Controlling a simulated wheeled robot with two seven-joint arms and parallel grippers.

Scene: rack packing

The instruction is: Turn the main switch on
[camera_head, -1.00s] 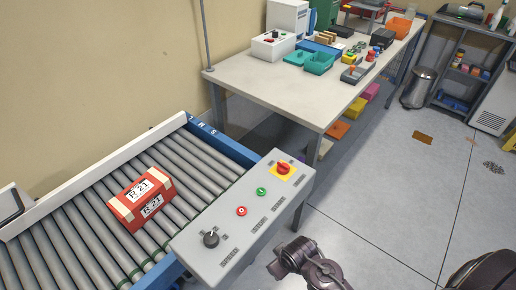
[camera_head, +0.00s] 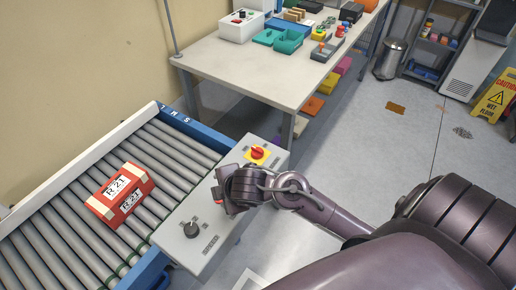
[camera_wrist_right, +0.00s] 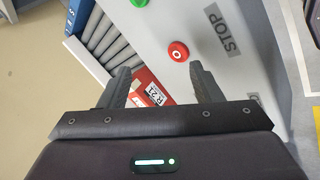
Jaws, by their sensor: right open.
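The main switch (camera_head: 257,153), a red rotary knob on a yellow square plate, sits at the far end of the grey control panel (camera_head: 212,235). Its knob angle is too small to read surely. My right gripper (camera_head: 222,192) is over the middle of the panel, nearer than the switch, and hides the push buttons in the head view. In the right wrist view the fingers (camera_wrist_right: 160,85) are apart and empty. A red stop button (camera_wrist_right: 178,51) and part of a green button (camera_wrist_right: 139,3) show beyond them; the main switch is outside that view. My left gripper is not in view.
A black rotary knob (camera_head: 191,230) is on the panel's near end. A red box (camera_head: 120,195) lies on the roller conveyor (camera_head: 60,235) at left. A table (camera_head: 235,75) with bins stands behind. Open floor (camera_head: 375,150) lies at right.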

